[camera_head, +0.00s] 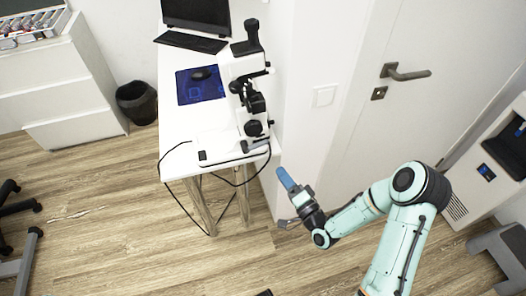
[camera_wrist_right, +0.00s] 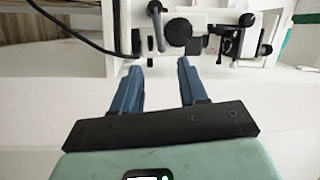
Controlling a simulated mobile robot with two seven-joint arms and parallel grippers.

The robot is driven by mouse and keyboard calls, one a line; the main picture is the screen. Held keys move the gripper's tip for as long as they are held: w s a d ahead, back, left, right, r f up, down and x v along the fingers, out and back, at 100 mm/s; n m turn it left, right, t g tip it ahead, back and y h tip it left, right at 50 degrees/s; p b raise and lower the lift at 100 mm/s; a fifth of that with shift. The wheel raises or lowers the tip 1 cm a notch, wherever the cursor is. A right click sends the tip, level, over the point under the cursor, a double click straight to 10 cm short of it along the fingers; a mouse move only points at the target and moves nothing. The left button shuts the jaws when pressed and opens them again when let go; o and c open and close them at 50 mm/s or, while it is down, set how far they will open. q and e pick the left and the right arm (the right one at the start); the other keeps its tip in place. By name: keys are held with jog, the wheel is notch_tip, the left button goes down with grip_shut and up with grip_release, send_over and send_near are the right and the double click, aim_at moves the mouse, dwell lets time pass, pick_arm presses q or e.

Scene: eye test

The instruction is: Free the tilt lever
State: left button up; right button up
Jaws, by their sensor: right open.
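A white instrument (camera_head: 230,145) with black knobs stands on the white table near its right edge; it also shows at the top of the right wrist view (camera_wrist_right: 200,15). A grey lever (camera_wrist_right: 157,28) sticks out from it beside a round black knob (camera_wrist_right: 179,32); I cannot tell for sure that this is the tilt lever. My right gripper (camera_head: 285,179) has blue fingers and is beside the table's front right corner, apart from the instrument. In the right wrist view its fingers (camera_wrist_right: 158,66) are open and empty, with the lever beyond the gap. My left gripper is out of view.
A wall and a door (camera_head: 355,125) stand close on the right. Floor in front is mostly clear.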

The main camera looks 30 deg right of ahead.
jog(key=w, duration=0.4)
jog(key=w+r, duration=0.1)
jog(key=w, duration=0.3)
jog(key=w+a, duration=0.1)
jog(key=w, duration=0.3)
jog(key=shift+r+p, duration=0.25)
jog(key=shift+p, duration=0.15)
grip_shut()
